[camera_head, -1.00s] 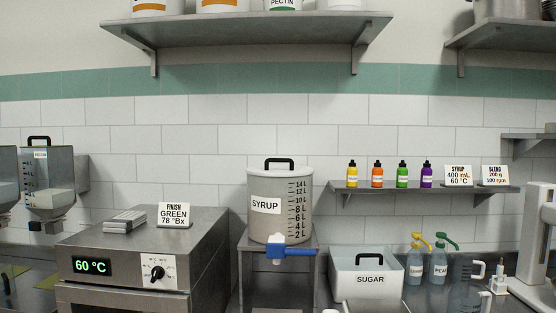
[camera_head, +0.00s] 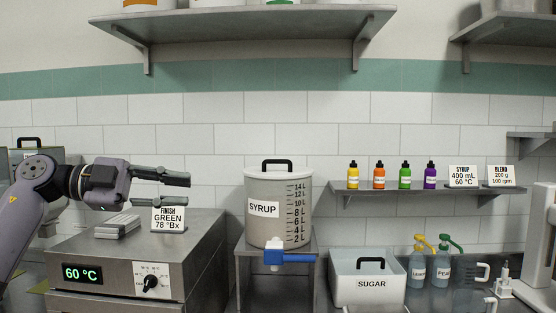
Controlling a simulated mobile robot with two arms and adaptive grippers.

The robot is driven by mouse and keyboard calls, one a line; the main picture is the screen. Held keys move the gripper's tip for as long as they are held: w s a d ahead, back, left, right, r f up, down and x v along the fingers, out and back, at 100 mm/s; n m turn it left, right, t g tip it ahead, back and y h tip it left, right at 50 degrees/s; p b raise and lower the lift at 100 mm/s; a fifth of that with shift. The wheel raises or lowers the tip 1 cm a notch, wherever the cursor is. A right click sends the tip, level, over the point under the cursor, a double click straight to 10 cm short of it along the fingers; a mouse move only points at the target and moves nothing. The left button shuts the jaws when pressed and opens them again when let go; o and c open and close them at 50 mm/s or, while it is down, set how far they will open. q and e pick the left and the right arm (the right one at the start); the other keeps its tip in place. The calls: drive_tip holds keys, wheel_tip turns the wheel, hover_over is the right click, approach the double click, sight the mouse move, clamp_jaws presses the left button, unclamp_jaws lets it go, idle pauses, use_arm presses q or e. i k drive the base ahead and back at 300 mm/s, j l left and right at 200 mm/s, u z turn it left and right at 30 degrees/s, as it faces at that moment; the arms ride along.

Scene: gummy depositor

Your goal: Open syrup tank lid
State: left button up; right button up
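The syrup tank (camera_head: 278,222) is a grey cylinder with a SYRUP label, a litre scale and a blue-handled tap (camera_head: 290,256). It stands on a metal stand in the middle of the view. Its pale lid (camera_head: 253,174) sits on top, with a black arched handle (camera_head: 277,162). My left gripper (camera_head: 189,190) comes in from the left, fingers pointing right, open and empty. It is left of the tank, a little below lid height in the picture, with a clear gap between them. My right gripper is out of view.
A wall shelf (camera_head: 425,189) with bottles and cards is at right. The SUGAR bin (camera_head: 368,285) stands right of the tank. A high shelf (camera_head: 245,25) hangs above.

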sight(287, 171)
drive_tip(key=i, duration=1.8)
